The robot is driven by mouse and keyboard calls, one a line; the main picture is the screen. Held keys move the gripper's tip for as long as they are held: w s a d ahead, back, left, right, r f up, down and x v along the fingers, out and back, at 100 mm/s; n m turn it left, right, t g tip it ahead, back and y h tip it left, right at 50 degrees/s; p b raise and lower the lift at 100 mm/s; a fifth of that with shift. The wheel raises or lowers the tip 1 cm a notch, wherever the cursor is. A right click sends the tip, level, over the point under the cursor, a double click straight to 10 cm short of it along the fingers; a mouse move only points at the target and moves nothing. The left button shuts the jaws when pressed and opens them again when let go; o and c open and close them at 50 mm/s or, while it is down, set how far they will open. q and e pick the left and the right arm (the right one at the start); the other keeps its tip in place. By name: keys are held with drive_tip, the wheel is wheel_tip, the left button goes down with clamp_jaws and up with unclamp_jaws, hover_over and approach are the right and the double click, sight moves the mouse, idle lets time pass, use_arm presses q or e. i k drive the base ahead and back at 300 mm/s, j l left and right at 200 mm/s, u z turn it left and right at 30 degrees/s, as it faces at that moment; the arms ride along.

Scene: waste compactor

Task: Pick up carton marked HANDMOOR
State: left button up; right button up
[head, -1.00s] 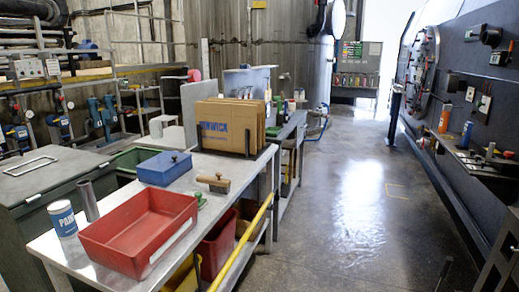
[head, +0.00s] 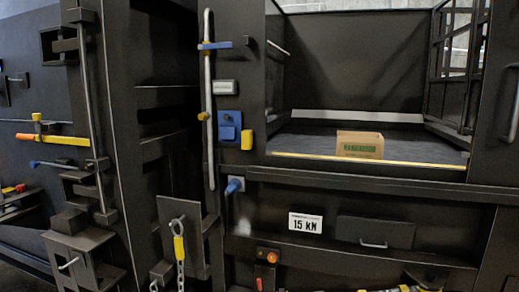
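A small tan carton (head: 359,144) with green lettering that appears to read HANDMOOR stands in the head view, right of centre. It rests upright on the floor of the compactor's open chamber (head: 310,143), close to the yellow-edged front sill (head: 368,161). Its front face is turned towards me and nothing covers it. Neither of my grippers is in view.
The dark compactor front fills the view. A vertical grey bar (head: 208,100) stands left of the opening. A barred side panel (head: 456,70) is at the right.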

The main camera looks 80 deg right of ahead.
sight(364, 145)
drive_tip(key=z, duration=2.45)
drive_tip(key=i+l+z, duration=0.6)
drive_tip(key=i+z, duration=0.15)
drive_tip(key=z, duration=0.15)
drive_tip(key=j+u, duration=0.25)
drive_tip(key=j, duration=0.3)
